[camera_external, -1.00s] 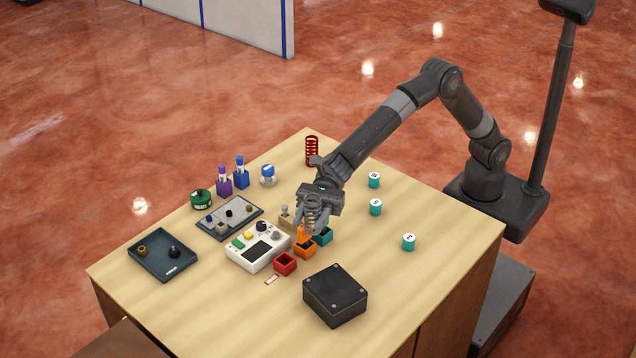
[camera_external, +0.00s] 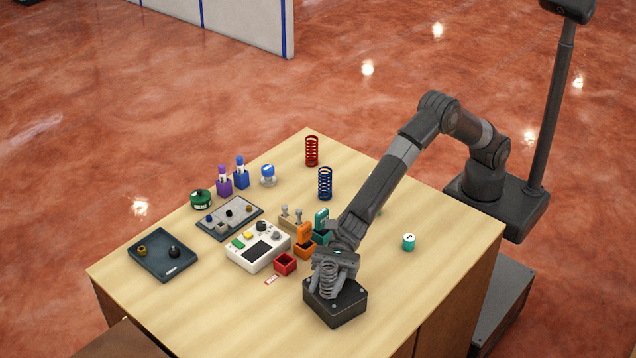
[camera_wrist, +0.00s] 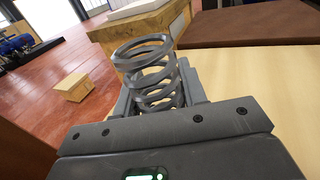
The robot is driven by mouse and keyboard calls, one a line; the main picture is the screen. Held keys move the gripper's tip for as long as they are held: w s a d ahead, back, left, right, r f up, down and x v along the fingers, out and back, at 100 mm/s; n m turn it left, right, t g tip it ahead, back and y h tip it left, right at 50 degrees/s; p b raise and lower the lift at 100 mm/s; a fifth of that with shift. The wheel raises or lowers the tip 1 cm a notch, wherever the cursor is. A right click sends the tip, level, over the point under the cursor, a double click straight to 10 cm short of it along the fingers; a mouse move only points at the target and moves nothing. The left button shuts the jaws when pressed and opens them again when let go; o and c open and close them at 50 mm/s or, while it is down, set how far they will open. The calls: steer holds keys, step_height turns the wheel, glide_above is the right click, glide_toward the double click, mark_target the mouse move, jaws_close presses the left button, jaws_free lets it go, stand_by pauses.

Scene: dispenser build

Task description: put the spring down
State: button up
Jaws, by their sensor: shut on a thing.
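A grey coil spring (camera_external: 328,282) is held in my gripper (camera_external: 329,288); it also fills the middle of the wrist view (camera_wrist: 150,72), between the two fingers. My gripper is shut on it. In the external view the spring is over the black square box (camera_external: 350,312) at the table's front right and hides part of its top. I cannot tell whether the spring touches the box. A red spring (camera_external: 311,151) and a blue spring (camera_external: 325,184) stand upright at the back of the table.
A red open box (camera_external: 285,264), an orange box (camera_external: 305,248) and a white control panel (camera_external: 257,247) are left of my arm. A teal cylinder (camera_external: 408,242) stands to the right. A dark tray (camera_external: 150,265) lies far left. The table's front left is clear.

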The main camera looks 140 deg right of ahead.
steer(key=shift+f, duration=0.15)
steer(key=o, duration=1)
